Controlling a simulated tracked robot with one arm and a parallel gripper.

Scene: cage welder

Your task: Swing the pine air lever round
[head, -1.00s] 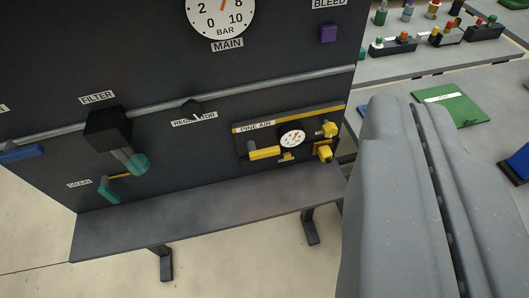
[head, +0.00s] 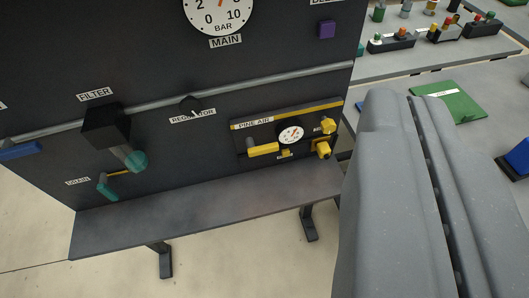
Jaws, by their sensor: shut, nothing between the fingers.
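The pine air panel (head: 238,142) is a dark plate with a yellow top strip, low on the right of the dark board. Its yellow lever (head: 263,149) lies roughly level, at the left of a small white gauge (head: 290,135). Yellow knobs (head: 324,148) sit to the right of the gauge. My gripper (head: 408,95) fills the right of the view, large and grey, with its two fingers together and nothing between them. It is apart from the lever, to the right of the panel in the picture.
A grey shelf (head: 200,205) runs along the board below the panel. A table with a green board (head: 450,102) stands behind at right.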

